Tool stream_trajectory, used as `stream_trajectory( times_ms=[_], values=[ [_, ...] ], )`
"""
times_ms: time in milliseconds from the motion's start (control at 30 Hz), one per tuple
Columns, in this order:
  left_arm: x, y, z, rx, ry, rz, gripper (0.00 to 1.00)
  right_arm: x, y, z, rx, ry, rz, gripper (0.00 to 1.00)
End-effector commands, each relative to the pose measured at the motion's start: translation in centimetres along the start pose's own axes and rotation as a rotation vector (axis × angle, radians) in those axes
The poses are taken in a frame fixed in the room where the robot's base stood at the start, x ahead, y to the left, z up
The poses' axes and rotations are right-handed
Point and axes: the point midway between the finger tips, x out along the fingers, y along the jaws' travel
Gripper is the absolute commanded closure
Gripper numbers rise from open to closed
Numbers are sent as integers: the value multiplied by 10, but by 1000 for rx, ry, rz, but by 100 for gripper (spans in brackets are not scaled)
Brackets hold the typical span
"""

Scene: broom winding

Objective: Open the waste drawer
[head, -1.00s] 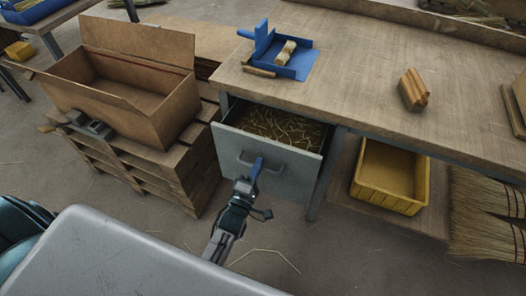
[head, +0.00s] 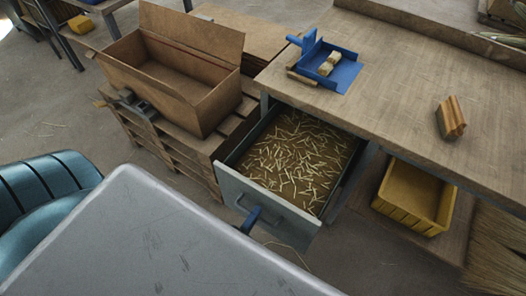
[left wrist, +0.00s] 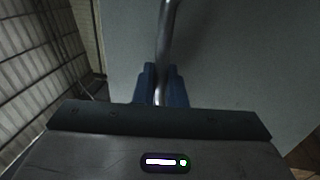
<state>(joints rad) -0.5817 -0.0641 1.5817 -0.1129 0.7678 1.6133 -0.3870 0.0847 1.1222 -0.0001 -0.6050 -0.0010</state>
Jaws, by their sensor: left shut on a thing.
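The waste drawer (head: 268,207) under the workbench stands pulled well out, with straw bits (head: 298,160) spread over its floor. Its grey front panel also shows in the left wrist view (left wrist: 240,70). My left gripper (head: 251,219) is at the drawer front, its blue fingers shut on the metal handle (left wrist: 167,40). In the left wrist view the blue fingers (left wrist: 161,86) lie on both sides of the handle bar. My right gripper is not in view.
A cardboard box (head: 173,80) sits on a wooden pallet (head: 165,143) left of the drawer. A yellow bin (head: 413,197) is under the workbench (head: 400,80) at the right. A blue fixture (head: 330,68) and a wooden block (head: 451,117) are on top.

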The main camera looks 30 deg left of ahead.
Motion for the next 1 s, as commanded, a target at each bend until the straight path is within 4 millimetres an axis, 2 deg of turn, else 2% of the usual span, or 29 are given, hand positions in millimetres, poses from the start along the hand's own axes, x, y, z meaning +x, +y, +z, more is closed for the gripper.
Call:
stream_trajectory(
  times_ms=[200,567,600,667,1000],
  values=[
    [-14,2,0,0,0,-2,100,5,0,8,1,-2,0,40],
    [-15,2,0,0,0,-2,100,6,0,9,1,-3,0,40],
    [-15,2,0,0,0,-2,84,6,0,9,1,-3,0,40],
    [-15,2,0,0,0,-2,74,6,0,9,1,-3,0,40],
    [-20,2,0,0,0,-1,74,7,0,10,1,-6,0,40]
  ],
)
